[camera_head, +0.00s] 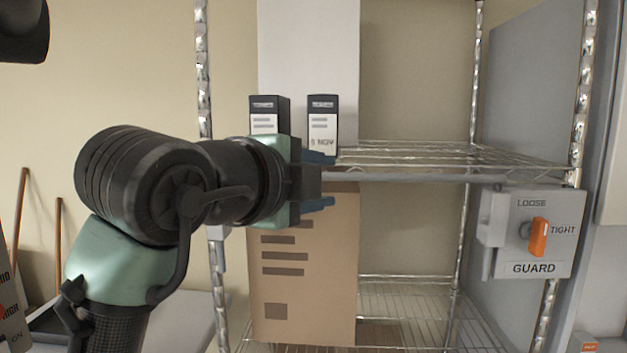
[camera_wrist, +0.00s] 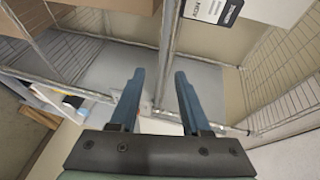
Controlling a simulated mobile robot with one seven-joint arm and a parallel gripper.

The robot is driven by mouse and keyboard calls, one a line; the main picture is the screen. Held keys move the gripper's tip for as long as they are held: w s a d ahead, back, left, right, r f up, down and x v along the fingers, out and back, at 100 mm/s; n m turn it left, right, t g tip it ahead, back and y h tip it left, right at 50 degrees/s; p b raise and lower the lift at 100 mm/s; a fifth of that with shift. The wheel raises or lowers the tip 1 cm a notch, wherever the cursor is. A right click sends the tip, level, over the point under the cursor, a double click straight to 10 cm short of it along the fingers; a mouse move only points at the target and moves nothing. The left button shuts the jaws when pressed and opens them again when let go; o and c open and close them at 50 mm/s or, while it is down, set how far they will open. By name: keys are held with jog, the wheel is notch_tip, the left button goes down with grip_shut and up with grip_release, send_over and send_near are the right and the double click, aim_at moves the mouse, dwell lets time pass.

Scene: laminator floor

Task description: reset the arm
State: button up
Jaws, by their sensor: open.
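My gripper (camera_head: 320,181) is at the front of a wire shelf rack, its blue fingers pointing right in the head view. It is beside the front edge of the upper shelf (camera_head: 440,156), in front of a tall brown carton (camera_head: 300,285). In the wrist view my gripper (camera_wrist: 160,95) is open, with a clear gap between the two blue fingers and nothing held. My arm comes up from the lower left and is bent at the elbow. Whether the fingers touch the shelf edge cannot be told.
Two black-and-white boxes (camera_head: 322,124) stand on the upper shelf behind my gripper. A guard switch panel (camera_head: 533,232) with an orange knob (camera_head: 539,237) hangs at the rack's right post. The upper shelf's right part is empty. Wooden poles (camera_head: 20,220) lean at the far left.

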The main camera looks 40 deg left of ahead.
jog(key=shift+w, duration=0.1)
dwell(0.3)
jog(key=d+r+n+t+h+b, duration=0.3)
jog(key=d+n+t, duration=0.3)
jog(key=d, duration=1)
jog(key=s+d+n+t+b, duration=0.2)
jog(key=s+d+n+t, duration=0.3)
jog(key=s+d+n, duration=0.4)
jog(key=shift+s+d+r+n+t+y+b, duration=0.3)
jog(key=shift+s+r+t+y, duration=0.1)
jog(key=shift+s, duration=0.45)
